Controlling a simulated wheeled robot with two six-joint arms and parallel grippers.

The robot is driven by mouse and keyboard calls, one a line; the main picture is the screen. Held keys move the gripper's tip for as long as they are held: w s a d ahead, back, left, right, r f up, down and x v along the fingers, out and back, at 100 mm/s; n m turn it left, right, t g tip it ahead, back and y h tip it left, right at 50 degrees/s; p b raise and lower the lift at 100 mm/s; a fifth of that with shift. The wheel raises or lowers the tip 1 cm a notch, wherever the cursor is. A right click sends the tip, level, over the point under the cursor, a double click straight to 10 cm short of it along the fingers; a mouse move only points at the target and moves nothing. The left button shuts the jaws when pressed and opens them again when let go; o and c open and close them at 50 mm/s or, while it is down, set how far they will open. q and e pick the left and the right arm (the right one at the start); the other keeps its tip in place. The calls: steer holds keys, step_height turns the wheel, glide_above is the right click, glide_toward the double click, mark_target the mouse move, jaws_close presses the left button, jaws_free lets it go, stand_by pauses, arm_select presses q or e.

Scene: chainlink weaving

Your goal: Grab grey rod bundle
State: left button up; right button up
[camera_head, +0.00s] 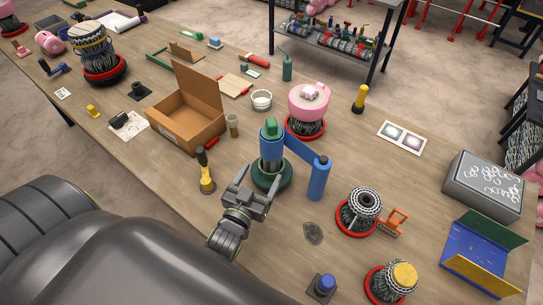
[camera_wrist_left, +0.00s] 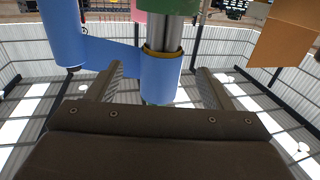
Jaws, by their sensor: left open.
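A stand with a green base (camera_head: 272,176), a blue sleeve (camera_head: 271,147) and a green top stands on the table. A blue arm runs right from it to a second blue cylinder (camera_head: 318,178). In the left wrist view, shiny grey rods (camera_wrist_left: 168,36) meet the blue sleeve (camera_wrist_left: 160,78) at a gold ring (camera_wrist_left: 163,52). My left gripper (camera_head: 257,180) is open beside the stand on its near side. In the wrist view the sleeve shows between and beyond the fingers, which hold nothing. My right gripper is not in view.
A yellow-and-black tool (camera_head: 206,172) stands left of my gripper. An open cardboard box (camera_head: 187,118) is behind it. A pink-topped rod basket (camera_head: 306,112) stands behind the stand, and another basket (camera_head: 358,212) is to the right. A dark mesh patch (camera_head: 313,232) lies in front.

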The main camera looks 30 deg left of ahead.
mark_target(269, 160)
arm_select(q)
steer(key=w+b, duration=0.1)
steer(key=w, duration=0.2)
steer(key=w+b, duration=0.1)
steer(key=w, duration=0.1)
steer(key=shift+w+a+f+b, duration=0.15)
steer(key=shift+w+a+b, duration=0.05)
steer(key=shift+a+b, duration=0.15)
steer(key=shift+w+r+b, duration=0.2)
steer(key=shift+w+b, duration=0.1)
steer(key=shift+w, duration=0.35)
steer(key=w, duration=0.1)
steer(key=w+b, duration=0.1)
steer(key=w, duration=0.1)
steer(key=w+a, duration=0.1)
steer(key=shift+w+r+b, duration=0.25)
steer(key=shift+b, duration=0.15)
steer(key=shift+s+d+r, duration=0.1)
steer(key=shift+c, duration=0.5)
jaws_close()
